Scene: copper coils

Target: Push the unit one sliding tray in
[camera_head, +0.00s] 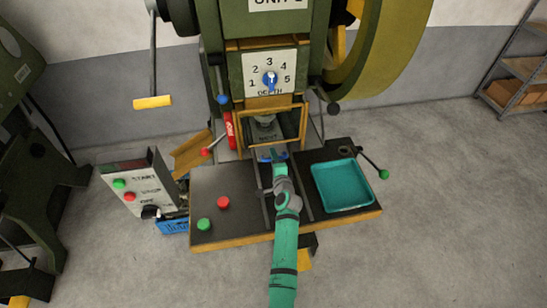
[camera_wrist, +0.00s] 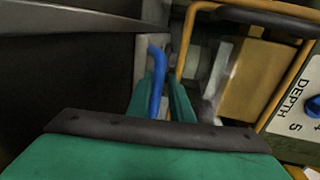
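The sliding tray (camera_head: 267,139) is a grey plate at the press opening, between dark rails on the bench and inside the yellow guard frame. Its blue handle (camera_head: 265,156) faces me. My gripper (camera_head: 278,158) reaches straight forward over the rails to this handle. In the wrist view, the blue handle (camera_wrist: 156,75) stands between the two green fingers of my gripper (camera_wrist: 160,92), which look closed around it. The handle's lower end is hidden by my gripper. The press's unit label (camera_head: 277,3) is cut off at the top edge.
A teal tray (camera_head: 342,186) lies on the bench right of the rails. Green and red buttons (camera_head: 223,202) are at the left. A START/STOP panel (camera_head: 137,183) stands farther left. The yellow guard frame (camera_head: 304,123) and a red cylinder (camera_head: 229,130) are close to my gripper.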

